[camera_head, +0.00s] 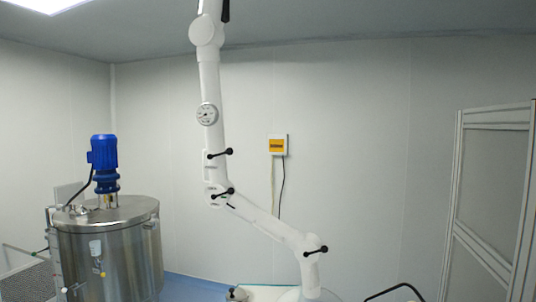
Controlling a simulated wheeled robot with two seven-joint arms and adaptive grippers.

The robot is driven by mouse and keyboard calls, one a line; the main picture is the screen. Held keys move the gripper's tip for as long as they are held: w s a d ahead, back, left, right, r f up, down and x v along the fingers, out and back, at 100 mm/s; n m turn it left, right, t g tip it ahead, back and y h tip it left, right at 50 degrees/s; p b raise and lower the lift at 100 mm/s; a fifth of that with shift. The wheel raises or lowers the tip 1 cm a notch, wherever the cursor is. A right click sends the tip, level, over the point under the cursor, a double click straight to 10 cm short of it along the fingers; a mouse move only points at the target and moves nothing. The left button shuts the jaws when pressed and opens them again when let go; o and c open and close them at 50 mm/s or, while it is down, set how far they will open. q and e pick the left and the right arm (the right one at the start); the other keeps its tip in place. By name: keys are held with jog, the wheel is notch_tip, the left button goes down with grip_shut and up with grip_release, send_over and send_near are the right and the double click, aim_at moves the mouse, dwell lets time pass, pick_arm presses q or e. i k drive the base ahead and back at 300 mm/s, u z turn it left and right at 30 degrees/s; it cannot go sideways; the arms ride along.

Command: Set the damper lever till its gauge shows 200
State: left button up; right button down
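A white jointed extraction arm (211,85) hangs from the ceiling near the picture's middle. A round gauge (207,114) with a white face sits on its upright tube; its numbers and needle are too small to read. Below the gauge, a black lever (221,153) sticks out to the right, slightly raised. A second black lever (223,193) is at the elbow joint, and a third (316,250) is at the lower joint near the hood. I cannot tell from the picture which of them is the damper lever.
A steel tank (117,253) with a blue motor (103,163) stands at the left. A yellow-and-white box (278,145) with a cable is on the back wall. A framed panel (493,200) stands at the right. Open space lies right of the extraction arm.

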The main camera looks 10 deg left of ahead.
aim_at(229, 151)
jog(key=z, duration=0.15)
jog(key=i, duration=1.3)
jog(key=u, duration=0.85)
